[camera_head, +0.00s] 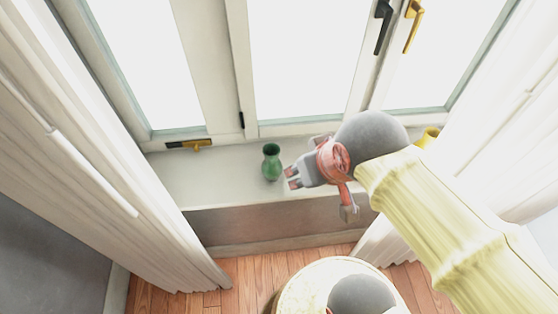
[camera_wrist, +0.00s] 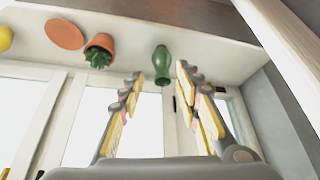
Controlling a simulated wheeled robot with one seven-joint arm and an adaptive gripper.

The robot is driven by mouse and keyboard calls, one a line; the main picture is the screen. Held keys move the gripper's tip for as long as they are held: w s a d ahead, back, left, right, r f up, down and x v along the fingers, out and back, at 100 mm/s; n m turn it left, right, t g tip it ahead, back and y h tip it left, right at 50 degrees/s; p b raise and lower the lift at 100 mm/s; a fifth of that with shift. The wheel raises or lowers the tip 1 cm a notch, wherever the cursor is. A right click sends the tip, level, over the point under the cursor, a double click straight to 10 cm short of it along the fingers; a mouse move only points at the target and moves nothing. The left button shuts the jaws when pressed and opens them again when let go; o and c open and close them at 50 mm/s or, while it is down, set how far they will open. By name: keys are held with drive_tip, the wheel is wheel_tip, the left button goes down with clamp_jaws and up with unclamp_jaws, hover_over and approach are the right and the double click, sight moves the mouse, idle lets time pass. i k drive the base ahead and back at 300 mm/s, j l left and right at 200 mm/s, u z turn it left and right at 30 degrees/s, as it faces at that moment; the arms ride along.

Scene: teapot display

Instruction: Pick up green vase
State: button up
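The green vase (camera_head: 271,162) stands upright on the window sill in the head view. My gripper (camera_head: 291,178) is just to the right of it, with its fingers pointing left toward it. In the wrist view, which is upside down, the vase (camera_wrist: 162,62) shows beyond and between the fingertips of my gripper (camera_wrist: 160,76). The fingers are apart, with nothing between them that they hold. I cannot tell the exact distance between the fingertips and the vase.
The wrist view shows a potted plant (camera_wrist: 100,48), a terracotta disc (camera_wrist: 64,33) and a yellow object (camera_wrist: 5,39). A round table (camera_head: 300,285) stands below.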

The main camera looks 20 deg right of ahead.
sight(271, 166)
drive_tip(key=l+z, duration=0.35)
drive_tip(key=l, duration=1.35)
drive_tip(key=k+l, duration=0.05)
